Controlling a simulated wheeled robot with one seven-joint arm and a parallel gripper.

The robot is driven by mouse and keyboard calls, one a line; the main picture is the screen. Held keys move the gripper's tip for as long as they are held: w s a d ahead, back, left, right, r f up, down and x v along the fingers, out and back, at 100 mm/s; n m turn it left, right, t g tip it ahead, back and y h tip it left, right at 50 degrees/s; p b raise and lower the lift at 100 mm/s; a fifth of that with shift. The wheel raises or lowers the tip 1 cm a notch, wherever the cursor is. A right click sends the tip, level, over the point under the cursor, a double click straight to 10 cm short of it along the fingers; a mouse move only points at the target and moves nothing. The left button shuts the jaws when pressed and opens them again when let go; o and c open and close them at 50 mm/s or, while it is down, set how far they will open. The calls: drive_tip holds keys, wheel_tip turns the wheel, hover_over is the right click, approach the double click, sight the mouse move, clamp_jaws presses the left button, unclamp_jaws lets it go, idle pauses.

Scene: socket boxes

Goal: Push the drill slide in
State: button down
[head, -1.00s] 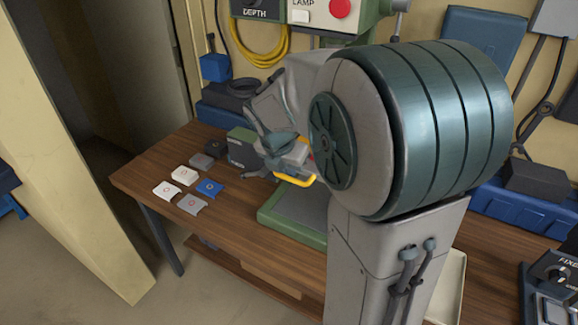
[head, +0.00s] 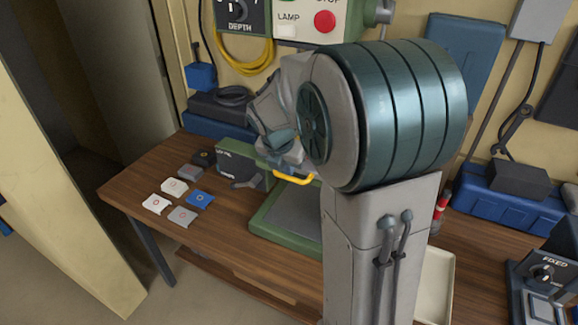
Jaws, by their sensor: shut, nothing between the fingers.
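The green drill stand has a flat base (head: 275,222) on the wooden bench, with a control panel (head: 300,18) bearing a red button above it. A green box with a dark labelled face (head: 238,168) and a grey lever stands at the base's left. A yellow handle (head: 294,178) shows just below my gripper (head: 284,147). I cannot tell for sure which part is the slide. My gripper is shut and empty. It is in front of the drill, and my arm's large joint hides much of the drill column. Whether the gripper touches the handle is unclear.
Several small white, grey and blue plates (head: 200,199) and a black one lie on the bench's left side. A cream tray (head: 436,275) and a control box marked FIXED (head: 545,275) are at right. Blue cases (head: 500,205) stand along the back wall.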

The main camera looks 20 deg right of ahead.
drive_tip(key=p+v, duration=0.3)
drive_tip(key=v, duration=0.5)
drive_tip(key=shift+a+r+p, duration=0.25)
drive_tip(key=shift+r+p, duration=0.05)
drive_tip(key=shift+p, duration=0.05)
drive_tip(key=c, duration=1.7)
unclamp_jaws()
drive_tip(key=shift+s+a+r, duration=0.1)
drive_tip(key=shift+s+r, duration=0.05)
drive_tip(key=shift+r, duration=0.1)
drive_tip(key=shift+o, duration=1.1)
drive_tip(key=shift+m, duration=0.4)
wheel_tip(320, 180, up, 5)
drive_tip(key=m+g+y+b, duration=0.2)
drive_tip(key=m+b, duration=0.5)
drive_tip(key=m, duration=1)
drive_tip(key=f, duration=0.4)
drive_tip(key=d+f+p, duration=0.1)
drive_tip(key=f, duration=0.4)
drive_tip(key=w+d+f, duration=0.1)
drive_tip(key=f, duration=0.3)
drive_tip(key=shift+f, duration=0.25)
drive_tip(key=shift+w, duration=0.1)
clamp_jaws()
